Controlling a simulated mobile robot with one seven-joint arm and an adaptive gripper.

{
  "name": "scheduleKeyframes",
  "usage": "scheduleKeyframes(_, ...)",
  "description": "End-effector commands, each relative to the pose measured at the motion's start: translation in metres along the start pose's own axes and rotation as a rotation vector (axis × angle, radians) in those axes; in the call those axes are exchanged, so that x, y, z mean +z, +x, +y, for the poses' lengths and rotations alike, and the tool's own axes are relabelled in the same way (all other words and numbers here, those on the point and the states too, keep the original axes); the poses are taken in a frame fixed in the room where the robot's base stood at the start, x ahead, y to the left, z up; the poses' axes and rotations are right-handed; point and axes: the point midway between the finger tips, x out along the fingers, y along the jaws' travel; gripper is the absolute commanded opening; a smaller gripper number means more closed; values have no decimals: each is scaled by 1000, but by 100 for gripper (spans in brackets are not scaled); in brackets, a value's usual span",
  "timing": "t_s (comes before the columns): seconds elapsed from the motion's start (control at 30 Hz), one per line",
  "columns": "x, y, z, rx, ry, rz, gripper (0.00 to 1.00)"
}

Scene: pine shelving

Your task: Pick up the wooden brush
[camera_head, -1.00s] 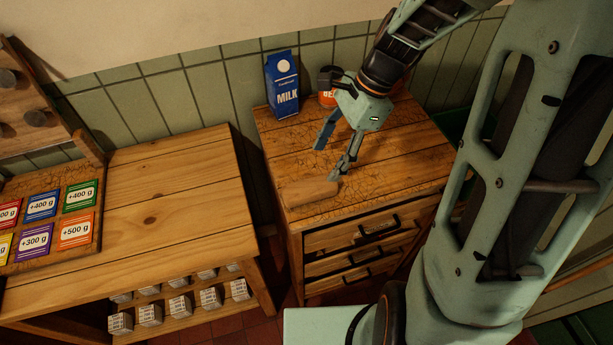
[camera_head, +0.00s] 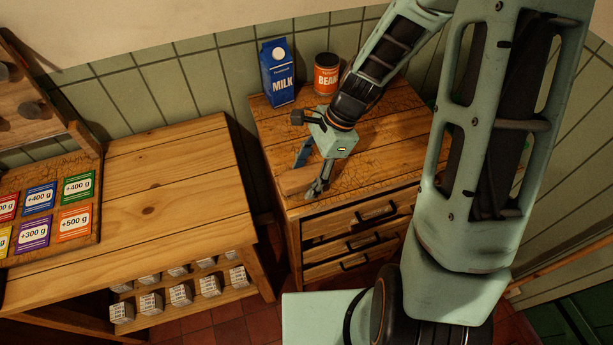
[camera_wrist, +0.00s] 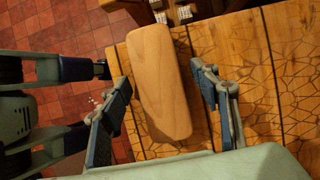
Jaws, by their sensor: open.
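The wooden brush (camera_wrist: 159,82) is a plain, pale, rounded block. It lies on the cracked wooden top of the drawer cabinet (camera_head: 375,182), near its front left edge. In the head view the brush (camera_head: 294,182) is partly hidden behind my gripper (camera_head: 308,180). My gripper is open, with its fingers low over the cabinet top around the brush. In the wrist view the brush lies between the two fingers of my gripper (camera_wrist: 168,105), with a visible gap to the right finger and a smaller one to the left finger. Whether the fingers touch the top is unclear.
A blue milk carton (camera_head: 279,73) and an orange bean can (camera_head: 326,74) stand at the back of the cabinet. A wooden table (camera_head: 165,195) with coloured weight cards (camera_head: 58,213) is at left, with small boxes (camera_head: 180,293) on the shelf below.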

Motion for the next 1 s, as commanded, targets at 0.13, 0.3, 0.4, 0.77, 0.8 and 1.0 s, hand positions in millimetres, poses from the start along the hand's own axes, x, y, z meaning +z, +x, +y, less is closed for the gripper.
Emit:
scheduleKeyframes(0.13,0,0,0,0,-1,0,56)
scheduleKeyframes(0.3,0,0,0,0,-1,0,56)
scheduleKeyframes(0.4,0,1,0,0,-1,0,56)
scheduleKeyframes(0.77,-2,5,0,0,-1,0,56)
scheduleKeyframes(0.8,-2,5,0,0,-1,0,56)
scheduleKeyframes(1.0,-2,5,0,0,-1,0,51)
